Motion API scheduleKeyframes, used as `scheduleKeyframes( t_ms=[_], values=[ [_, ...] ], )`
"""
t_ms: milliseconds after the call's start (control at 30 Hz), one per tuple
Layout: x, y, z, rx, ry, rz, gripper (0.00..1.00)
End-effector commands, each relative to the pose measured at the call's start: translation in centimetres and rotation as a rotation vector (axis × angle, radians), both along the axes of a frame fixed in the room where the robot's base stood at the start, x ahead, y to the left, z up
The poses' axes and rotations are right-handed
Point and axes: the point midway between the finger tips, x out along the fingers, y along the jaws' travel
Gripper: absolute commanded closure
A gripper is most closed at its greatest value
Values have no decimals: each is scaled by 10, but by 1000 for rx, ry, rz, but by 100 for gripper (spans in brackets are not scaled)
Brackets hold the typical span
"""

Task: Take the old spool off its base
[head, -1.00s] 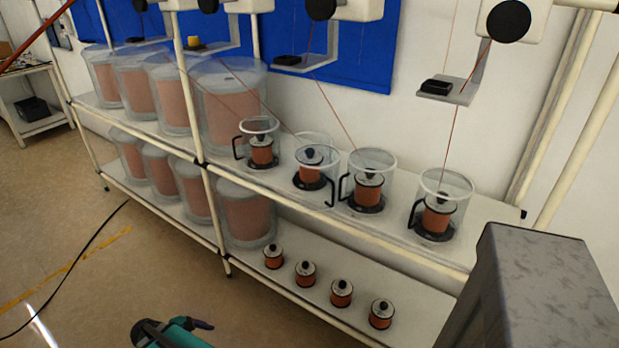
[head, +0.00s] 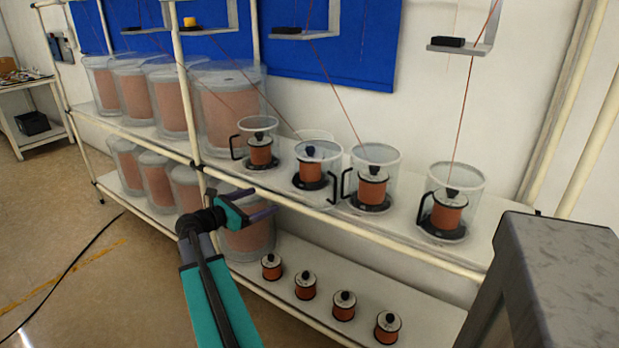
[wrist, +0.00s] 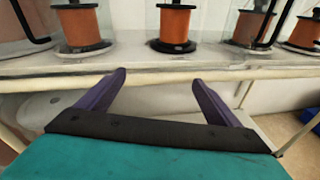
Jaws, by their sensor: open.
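Several small copper-wound spools with dark knobs stand on black bases along the upper shelf. In the head view they are the first spool (head: 261,152) from the left, the second (head: 311,173), the third (head: 373,186) and the fourth (head: 446,212). Clear handled cylinders surround the first, third and fourth; two clear rims overlap around the second, and I cannot tell how its cover sits. Which spool is the old one is not marked. My gripper (head: 273,203) is open and empty, in front of the upper shelf edge. In the wrist view, one spool (wrist: 174,22) is ahead of my open fingers (wrist: 158,77).
The shelf's front rail (head: 330,213) runs between my gripper and the spools. Several loose spools (head: 305,286) stand on the lower shelf (head: 270,300). Large clear drums (head: 230,105) fill the left. Thin wires run up from the spools. A grey block (head: 560,280) is at right.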

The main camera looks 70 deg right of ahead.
Motion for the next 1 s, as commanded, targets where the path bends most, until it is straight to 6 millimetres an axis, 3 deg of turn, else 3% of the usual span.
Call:
scheduleKeyframes(
  t_ms=[133,300,733,1000],
  values=[
    [-24,-25,39,-64,107,-31,14],
    [-36,-34,62,-93,166,-49,14],
    [-39,-37,64,-94,173,-52,14],
    [-50,-61,64,-93,171,-54,14]
  ],
)
